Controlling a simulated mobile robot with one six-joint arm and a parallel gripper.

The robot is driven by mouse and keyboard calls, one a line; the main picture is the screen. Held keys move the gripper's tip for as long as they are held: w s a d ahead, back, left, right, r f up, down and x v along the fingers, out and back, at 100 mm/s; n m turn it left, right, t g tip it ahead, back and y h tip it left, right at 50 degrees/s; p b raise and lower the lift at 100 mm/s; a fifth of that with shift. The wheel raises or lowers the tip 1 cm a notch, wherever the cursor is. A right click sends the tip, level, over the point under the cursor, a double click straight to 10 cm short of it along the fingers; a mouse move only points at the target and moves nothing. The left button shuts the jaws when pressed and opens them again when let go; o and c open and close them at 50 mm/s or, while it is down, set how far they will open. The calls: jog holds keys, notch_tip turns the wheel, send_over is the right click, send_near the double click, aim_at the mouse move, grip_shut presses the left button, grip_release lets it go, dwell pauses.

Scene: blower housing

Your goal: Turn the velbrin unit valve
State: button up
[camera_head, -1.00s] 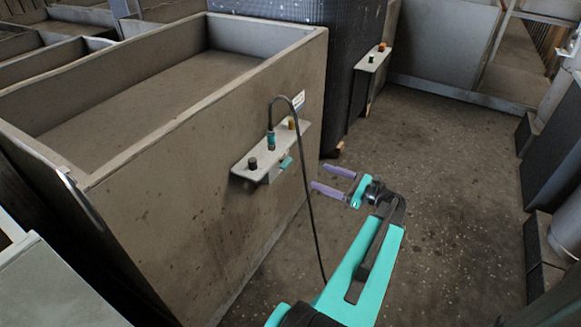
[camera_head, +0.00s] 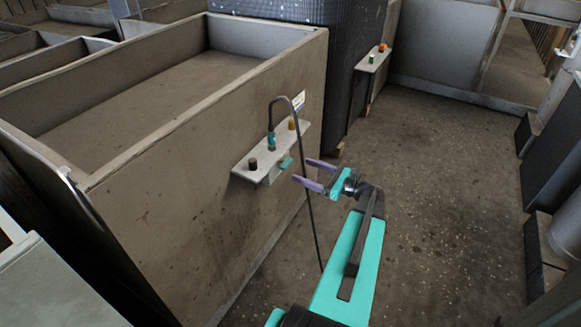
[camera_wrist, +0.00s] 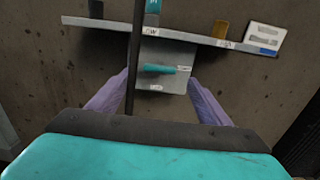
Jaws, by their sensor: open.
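A small teal valve handle (camera_head: 286,162) sits on a grey plate below the shelf on the brown housing's side. In the wrist view the handle (camera_wrist: 160,70) lies about horizontal, with small labels beside and below it that I cannot read. My gripper (camera_head: 301,170) is open and empty, its two purple fingers pointing at the plate from a short distance. In the wrist view the fingers (camera_wrist: 158,79) stand left and right of the handle, apart from it. A black cable (camera_wrist: 133,60) runs down in front of the plate, close beside the left finger.
The shelf (camera_head: 243,168) carries a black knob (camera_head: 253,163), a teal connector (camera_head: 271,142) with the cable looping from it, and an orange knob (camera_head: 292,124). A white-blue label (camera_wrist: 264,38) is on the wall. A second shelf (camera_head: 372,64) stands farther back. The floor (camera_head: 440,200) at right is clear.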

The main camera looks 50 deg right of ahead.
aim_at(286, 163)
jog(key=x, duration=0.6)
jog(key=shift+w, duration=0.25)
